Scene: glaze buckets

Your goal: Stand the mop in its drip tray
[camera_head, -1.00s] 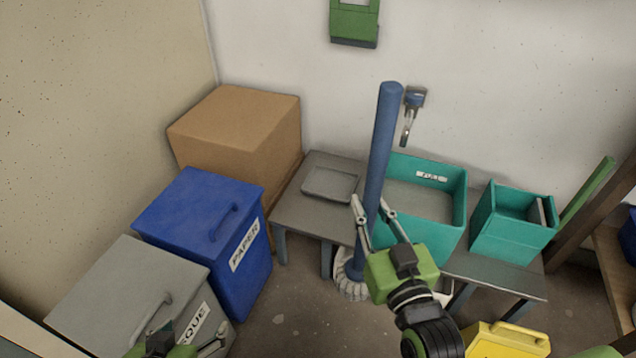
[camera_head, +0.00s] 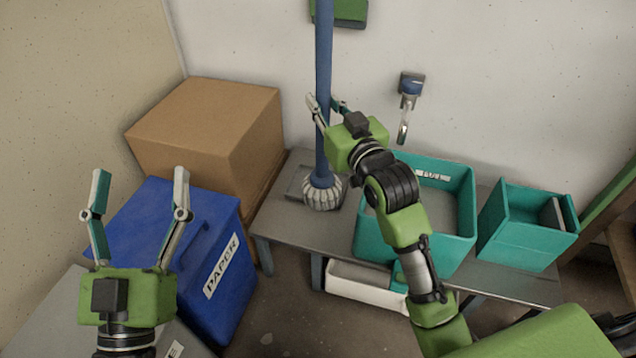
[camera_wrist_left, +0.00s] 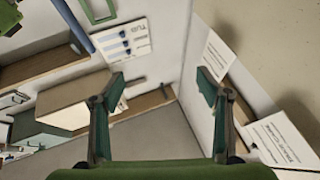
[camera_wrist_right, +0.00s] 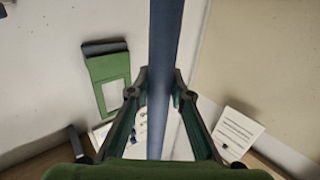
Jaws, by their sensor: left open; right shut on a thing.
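The mop has a blue pole (camera_head: 323,60) and a pale, stringy head (camera_head: 322,193). It is upright, its top cut off by the frame edge in the head view. The grey drip tray (camera_head: 297,184) is on the grey table, partly hidden behind the mop head. The head overlaps the tray's right part; I cannot tell if it rests in the tray or hangs above it. My right gripper (camera_head: 325,103) is shut on the pole, which also runs between its fingers in the right wrist view (camera_wrist_right: 165,50). My left gripper (camera_head: 140,175) is open and empty, at the left.
Teal bins (camera_head: 462,195) stand on the grey table (camera_head: 276,238) right of the mop. A cardboard box (camera_head: 205,125) and a blue paper bin (camera_head: 160,200) are left of it. A white container (camera_head: 365,288) is under the table. A blue-handled tool (camera_head: 411,85) hangs on the wall.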

